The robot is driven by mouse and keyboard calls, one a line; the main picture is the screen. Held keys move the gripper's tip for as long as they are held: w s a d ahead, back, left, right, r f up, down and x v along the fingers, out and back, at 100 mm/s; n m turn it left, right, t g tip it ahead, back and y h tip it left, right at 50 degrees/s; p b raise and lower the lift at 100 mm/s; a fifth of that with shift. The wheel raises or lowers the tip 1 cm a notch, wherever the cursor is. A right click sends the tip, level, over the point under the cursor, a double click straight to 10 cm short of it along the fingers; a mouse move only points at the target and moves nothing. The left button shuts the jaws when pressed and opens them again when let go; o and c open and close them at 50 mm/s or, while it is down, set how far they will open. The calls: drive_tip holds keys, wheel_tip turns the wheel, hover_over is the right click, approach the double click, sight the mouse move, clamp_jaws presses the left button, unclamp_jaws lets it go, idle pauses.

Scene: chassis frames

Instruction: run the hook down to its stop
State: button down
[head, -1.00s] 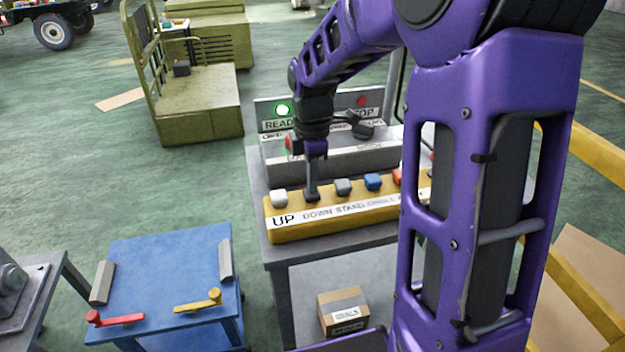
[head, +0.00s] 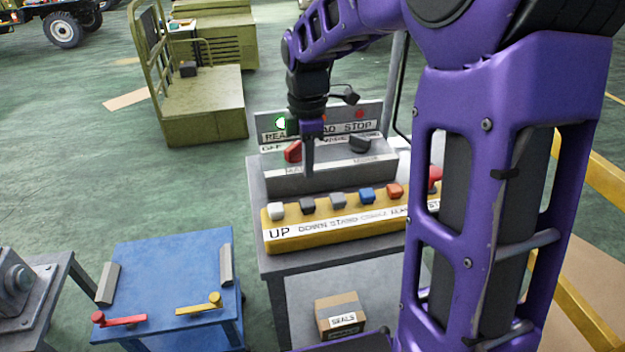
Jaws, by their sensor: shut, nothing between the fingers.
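The yellow control box (head: 345,237) lies on a grey stand. It carries a row of buttons over a white label strip. The white button (head: 276,210) is above the word UP, and the black button (head: 307,205) beside it is above DOWN. Grey, blue and orange buttons follow to the right. My gripper (head: 309,174) is shut and empty, pointing down above and behind the black button, in front of the grey switch panel. It looks clear of the buttons. The hook is not in view.
Behind the box, the grey panel (head: 345,177) has a red knob (head: 292,151) and a black knob (head: 359,144). A red button (head: 435,175) sits at the right end. A blue table (head: 165,275) stands left.

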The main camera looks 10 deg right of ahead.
wheel_tip(320, 180, up, 6)
drive_tip(key=shift+f, duration=0.15)
idle(0.6)
